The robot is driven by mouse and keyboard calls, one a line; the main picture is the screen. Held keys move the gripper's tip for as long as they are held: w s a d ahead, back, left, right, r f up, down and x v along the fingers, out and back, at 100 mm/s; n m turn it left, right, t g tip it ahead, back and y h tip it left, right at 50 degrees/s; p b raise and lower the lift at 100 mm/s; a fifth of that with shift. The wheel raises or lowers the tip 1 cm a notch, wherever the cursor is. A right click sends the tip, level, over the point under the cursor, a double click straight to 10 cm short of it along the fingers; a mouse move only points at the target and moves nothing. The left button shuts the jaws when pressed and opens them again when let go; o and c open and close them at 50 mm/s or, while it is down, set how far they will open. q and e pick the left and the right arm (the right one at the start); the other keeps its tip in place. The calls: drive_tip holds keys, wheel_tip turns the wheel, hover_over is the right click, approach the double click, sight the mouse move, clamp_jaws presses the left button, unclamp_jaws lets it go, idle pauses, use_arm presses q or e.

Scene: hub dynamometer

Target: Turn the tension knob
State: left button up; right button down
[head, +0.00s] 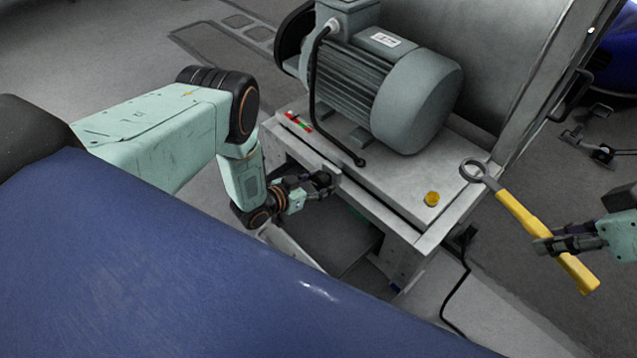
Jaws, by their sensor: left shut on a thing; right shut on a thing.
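My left gripper (312,187) reaches the front side of the machine's stand and is shut on a small dark thing there. This looks like the tension knob (323,181), just below the edge of the grey top plate. The fingers and the knob are both dark, so the knob's shape and turn position are hard to make out. My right gripper (556,244) is at the right edge, shut on the yellow handle of a ring-ended tool (519,214). The tool is held tilted, its grey ring up and to the left, by the right end of the plate.
A grey-green motor (389,90) sits on the stand's top plate (386,186). A yellow button (432,199) is near the plate's right corner, and a red and green piece (298,121) at its left. A black cable hangs beside the stand. Dark blue padding fills the foreground.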

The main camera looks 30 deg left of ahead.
drive_tip(key=shift+r, duration=0.15)
